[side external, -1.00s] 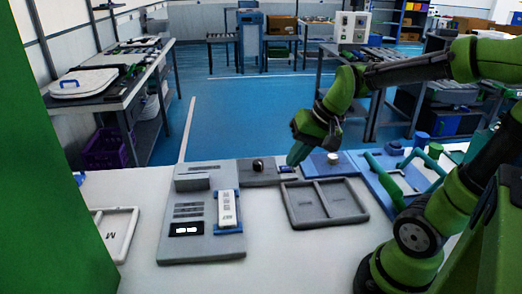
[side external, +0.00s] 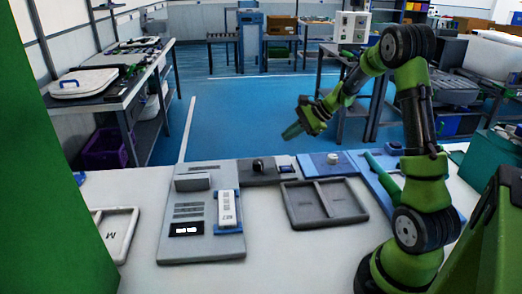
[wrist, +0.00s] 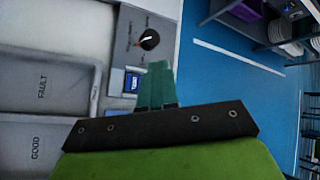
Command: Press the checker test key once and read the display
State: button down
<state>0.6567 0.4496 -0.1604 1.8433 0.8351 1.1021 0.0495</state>
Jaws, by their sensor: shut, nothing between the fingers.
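My gripper (side external: 291,133) is shut and empty, raised above the far edge of the bench, over the grey knob unit. In the wrist view its teal fingers (wrist: 157,82) are together. The grey unit (side external: 258,173) has a black knob (wrist: 149,39) with a red pointer and a small blue-framed display (wrist: 133,84); the display's reading is too small to make out. A blue block (side external: 318,165) with a round white button (side external: 332,158) stands to its right in the side view. I cannot tell which part is the checker test key. Nothing touches the button.
A grey two-compartment tray (side external: 290,213), marked FAULT (wrist: 42,82) and GOOD in the wrist view, lies in front. A grey panel (side external: 200,252) at left holds a white remote (side external: 226,206) in a blue holder and a black display (side external: 186,229). A white tray (side external: 116,238) lies further left.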

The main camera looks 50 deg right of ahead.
aim_at(289, 168)
jog(key=shift+a+f, duration=0.1)
jog(key=shift+f, duration=4.35)
jog(key=shift+f, duration=0.1)
jog(key=shift+f, duration=0.3)
jog(key=shift+f, duration=0.35)
jog(key=shift+r, duration=0.8)
